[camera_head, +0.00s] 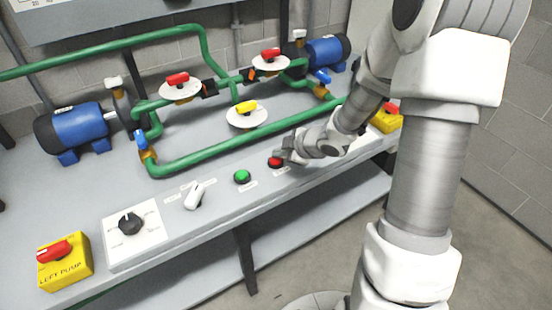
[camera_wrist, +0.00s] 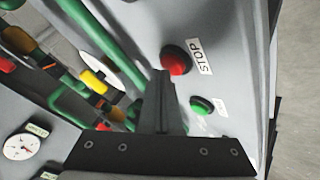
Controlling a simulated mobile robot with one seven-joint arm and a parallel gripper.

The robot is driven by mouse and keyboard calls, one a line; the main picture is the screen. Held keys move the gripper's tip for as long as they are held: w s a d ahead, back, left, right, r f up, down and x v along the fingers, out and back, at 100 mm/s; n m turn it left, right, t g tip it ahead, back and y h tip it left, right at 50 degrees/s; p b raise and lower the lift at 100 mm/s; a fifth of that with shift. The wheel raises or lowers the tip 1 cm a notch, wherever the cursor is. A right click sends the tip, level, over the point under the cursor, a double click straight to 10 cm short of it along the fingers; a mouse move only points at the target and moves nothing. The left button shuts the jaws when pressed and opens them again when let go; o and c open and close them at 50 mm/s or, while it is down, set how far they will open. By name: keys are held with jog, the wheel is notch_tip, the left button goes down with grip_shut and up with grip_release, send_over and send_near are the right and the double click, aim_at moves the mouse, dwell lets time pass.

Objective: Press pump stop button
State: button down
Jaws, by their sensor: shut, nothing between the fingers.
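The red stop button (camera_head: 274,162) sits on the bench's front strip, to the right of a green button (camera_head: 242,177). In the wrist view the red button (camera_wrist: 176,61) shows beside a label reading STOP, and the green button (camera_wrist: 202,105) is below it. My gripper (camera_head: 287,157) is just right of the red button in the head view and covers part of its surroundings. In the wrist view the shut fingers (camera_wrist: 163,78) end close to the red button's lower left edge. I cannot tell whether they touch it.
Another yellow box (camera_head: 386,120) is at right. Green pipes (camera_head: 215,158) and blue pumps (camera_head: 80,128) stand behind.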

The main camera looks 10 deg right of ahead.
aim_at(279, 161)
jog(key=shift+f, duration=0.3)
jog(key=shift+r, duration=0.1)
dwell(0.3)
jog(key=shift+r+p, duration=0.45)
jog(key=shift+p, duration=0.1)
notch_tip(279, 161, up, 6)
jog(key=p, duration=0.6)
jog(key=shift+r, duration=0.1)
dwell(0.5)
